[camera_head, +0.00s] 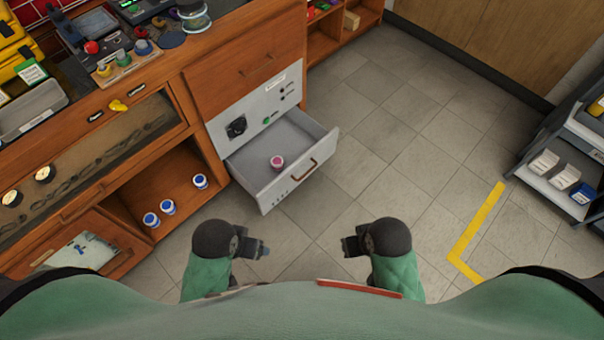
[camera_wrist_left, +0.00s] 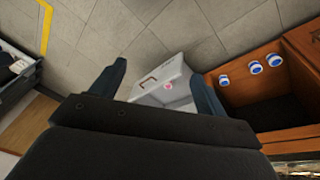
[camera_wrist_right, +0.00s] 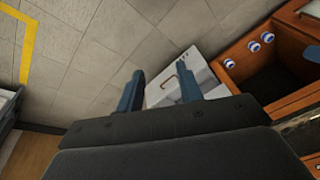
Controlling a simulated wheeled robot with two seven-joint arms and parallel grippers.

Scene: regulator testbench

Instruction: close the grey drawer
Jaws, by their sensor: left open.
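The grey drawer (camera_head: 296,178) is pulled out from the wooden bench, below a grey panel. It has a brown handle (camera_head: 300,174) on its front and a small pink-topped item (camera_head: 277,162) inside. The drawer also shows between the fingers in the left wrist view (camera_wrist_left: 175,73) and beyond the fingers in the right wrist view (camera_wrist_right: 194,63). My left gripper (camera_head: 264,248) is open and empty, in front of the drawer and apart from it. My right gripper (camera_head: 347,246) is open and empty, to the right of the left one, also clear of the drawer.
The grey panel (camera_head: 255,115) carries a black socket and a green button. An open shelf left of the drawer holds several blue-and-white jars (camera_head: 168,207). A cart (camera_head: 570,165) stands at the far right. The tiled floor (camera_head: 400,150) right of the drawer is clear, with a yellow line (camera_head: 473,232).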

